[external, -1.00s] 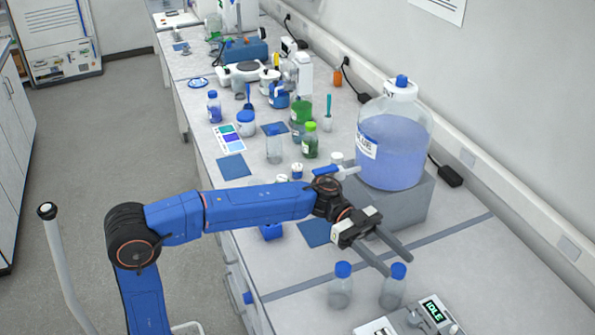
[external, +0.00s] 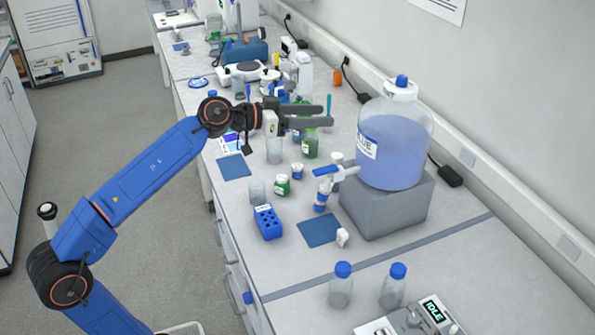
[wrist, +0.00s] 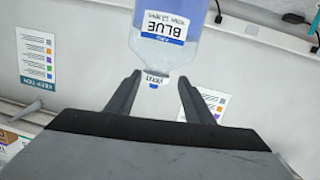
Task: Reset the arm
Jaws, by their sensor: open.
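My gripper (external: 326,116) is raised above the bench in the external view, its fingers pointing right toward the large bottle. It is open and empty, with its two dark fingers apart. In the wrist view my gripper (wrist: 154,82) shows the same gap. The large carboy of blue liquid (external: 398,145) stands on a grey block (external: 390,208). In the wrist view the carboy (wrist: 165,35) appears upside down beyond the fingertips, apart from them.
Two blue-capped bottles (external: 341,286) (external: 393,287) stand near the front. Several bottles and instruments crowd the back.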

